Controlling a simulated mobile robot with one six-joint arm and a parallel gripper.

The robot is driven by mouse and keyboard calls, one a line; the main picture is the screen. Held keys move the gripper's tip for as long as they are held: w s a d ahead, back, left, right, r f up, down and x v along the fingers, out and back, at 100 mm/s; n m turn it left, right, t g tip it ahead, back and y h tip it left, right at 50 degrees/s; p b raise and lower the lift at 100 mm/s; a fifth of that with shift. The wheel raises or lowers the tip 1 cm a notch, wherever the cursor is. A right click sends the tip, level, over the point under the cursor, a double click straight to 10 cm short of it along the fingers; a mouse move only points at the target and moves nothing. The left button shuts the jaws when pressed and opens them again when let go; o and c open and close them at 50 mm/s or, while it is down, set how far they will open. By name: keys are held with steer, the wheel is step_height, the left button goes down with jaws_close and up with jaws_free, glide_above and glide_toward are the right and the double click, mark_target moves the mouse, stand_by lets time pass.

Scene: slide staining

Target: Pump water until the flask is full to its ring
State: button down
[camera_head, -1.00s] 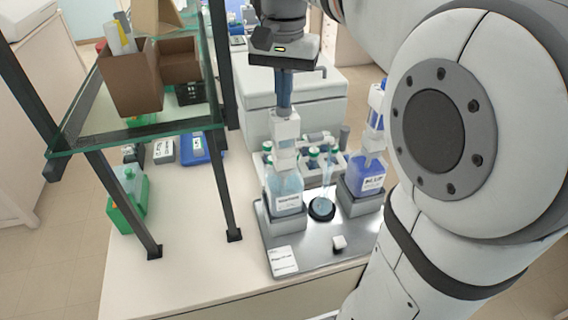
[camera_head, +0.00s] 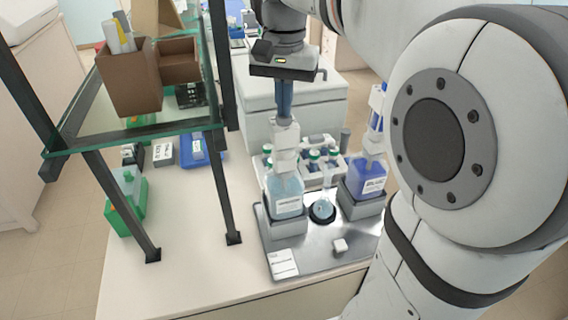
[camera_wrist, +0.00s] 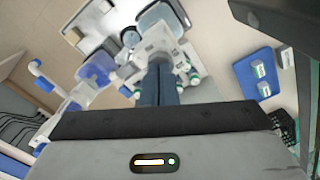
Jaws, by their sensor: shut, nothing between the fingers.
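My gripper (camera_head: 284,112) is shut, its blue fingers pointing down onto the white pump head (camera_head: 285,138) of the left bottle. The fingertips seem to touch its top. The bottle (camera_head: 285,190) holds pale blue liquid and has a label too small to read. The small flask (camera_head: 322,208) sits on a black round base just right of it, with pale blue in its body; its ring and exact level are too small to make out. In the wrist view the shut fingers (camera_wrist: 158,84) stand over the white pump, with the flask (camera_wrist: 131,38) beyond.
A second pump bottle (camera_head: 367,177) with darker blue liquid stands to the right on the same grey tray (camera_head: 310,250). A rack of green-capped bottles (camera_head: 315,170) is behind. A glass shelf (camera_head: 140,133) on dark posts stands left. The front left bench is clear.

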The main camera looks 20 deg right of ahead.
stand_by(0.4)
steer(key=shift+r+p, duration=2.6)
steer(key=shift+r, duration=0.3)
steer(key=shift+f, duration=0.15)
steer(key=shift+f+b, duration=2)
steer(key=shift+f, duration=0.85)
steer(key=shift+r+p, duration=2.45)
steer(key=shift+r, duration=0.5)
